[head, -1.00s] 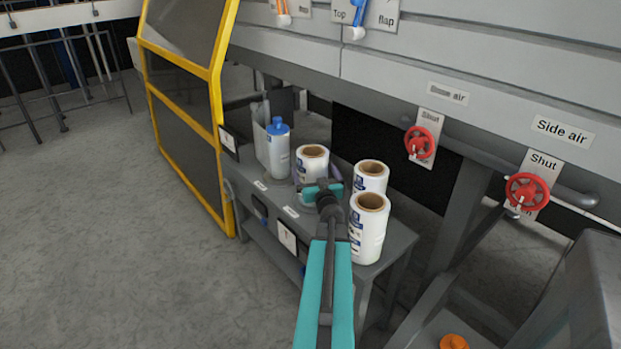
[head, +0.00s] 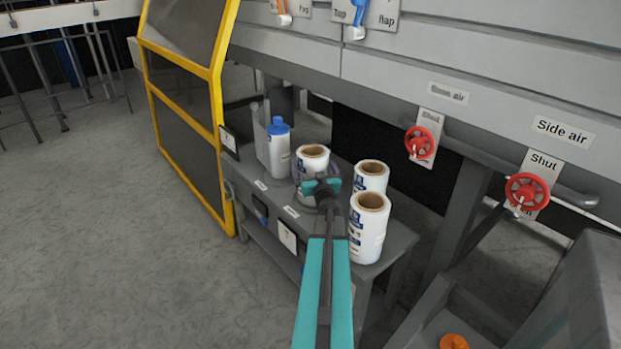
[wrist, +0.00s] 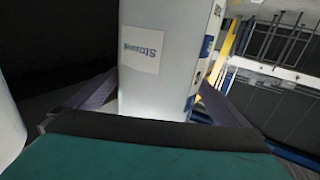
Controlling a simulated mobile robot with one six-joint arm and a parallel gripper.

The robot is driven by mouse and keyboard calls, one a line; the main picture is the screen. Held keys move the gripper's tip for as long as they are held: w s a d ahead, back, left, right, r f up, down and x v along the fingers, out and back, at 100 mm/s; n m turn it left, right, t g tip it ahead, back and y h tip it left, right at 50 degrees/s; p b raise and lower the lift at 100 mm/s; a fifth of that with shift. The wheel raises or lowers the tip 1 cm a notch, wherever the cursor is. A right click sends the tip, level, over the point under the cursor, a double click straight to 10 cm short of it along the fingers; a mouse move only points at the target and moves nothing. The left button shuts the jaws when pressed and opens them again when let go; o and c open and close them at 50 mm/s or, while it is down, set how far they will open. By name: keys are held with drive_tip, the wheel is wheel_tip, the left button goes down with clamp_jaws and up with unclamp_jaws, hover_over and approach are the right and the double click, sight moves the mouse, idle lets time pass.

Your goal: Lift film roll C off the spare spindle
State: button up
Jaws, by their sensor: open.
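A white film roll (head: 309,167) with a brown core stands upright at the middle of the small grey table in the head view. My gripper (head: 320,188) is at its near side, low on the roll. In the wrist view the white roll (wrist: 150,85), with a small printed label, stands between my two dark, spread fingers (wrist: 160,100). The gripper is open, with no clear grip on the roll. The spindle under this roll is hidden, and I cannot read a letter on it.
Two more white film rolls (head: 369,228) (head: 371,177) stand close on the right. A blue-capped white bottle (head: 278,155) stands on the left of the grey table (head: 395,245). A yellow-framed guard (head: 216,100) is further left. Red valve wheels (head: 420,143) are on the machine to the right.

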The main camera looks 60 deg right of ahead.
drive_tip(key=c, duration=1.8)
drive_tip(key=shift+r, duration=0.2)
wheel_tip(320, 180, up, 10)
drive_tip(key=p, duration=0.3)
drive_tip(key=shift+p, duration=0.3)
drive_tip(key=shift+f, duration=0.15)
